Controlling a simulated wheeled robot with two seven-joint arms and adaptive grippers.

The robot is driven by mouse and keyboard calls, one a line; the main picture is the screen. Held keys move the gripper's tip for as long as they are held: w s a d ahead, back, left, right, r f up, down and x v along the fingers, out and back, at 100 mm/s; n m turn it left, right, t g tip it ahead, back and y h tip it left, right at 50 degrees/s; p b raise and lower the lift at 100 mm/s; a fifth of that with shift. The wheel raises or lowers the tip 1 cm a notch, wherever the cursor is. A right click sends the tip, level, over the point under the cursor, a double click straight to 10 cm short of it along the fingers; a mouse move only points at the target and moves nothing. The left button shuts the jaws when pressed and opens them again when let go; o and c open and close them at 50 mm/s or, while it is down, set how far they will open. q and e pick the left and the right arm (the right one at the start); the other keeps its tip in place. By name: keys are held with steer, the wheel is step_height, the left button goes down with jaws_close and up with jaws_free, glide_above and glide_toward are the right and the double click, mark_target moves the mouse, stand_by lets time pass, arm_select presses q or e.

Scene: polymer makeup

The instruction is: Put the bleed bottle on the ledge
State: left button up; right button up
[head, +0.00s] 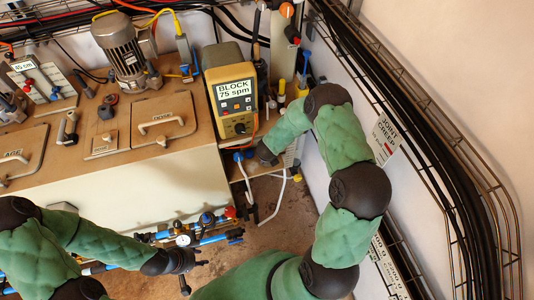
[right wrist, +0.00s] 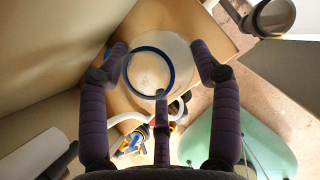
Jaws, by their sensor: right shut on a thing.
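The bleed bottle (right wrist: 150,72), a pale translucent round vessel with a blue ring, sits between the fingers of my right gripper (right wrist: 161,58) in the right wrist view. The fingers are shut on it from both sides. In the head view my right gripper (head: 266,154) is beside the tan cabinet's right end, and the bottle is mostly hidden there. The ledge (right wrist: 213,32) seems to be the tan board under the bottle; I cannot tell if they touch. My left gripper (head: 184,262) is empty, its dark fingers spread, near the blue pipes.
A yellow meter reading "BLOCK 75 spm" (head: 234,100) stands left of my right gripper. A white hose (head: 253,204) hangs below it. Blue pipes with a gauge (head: 183,240) run along the cabinet's front. Cable racks (head: 440,160) line the right wall.

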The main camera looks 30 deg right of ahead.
steer(key=o, duration=1.1)
steer(key=shift+f, duration=0.1)
steer(key=shift+o, duration=0.2)
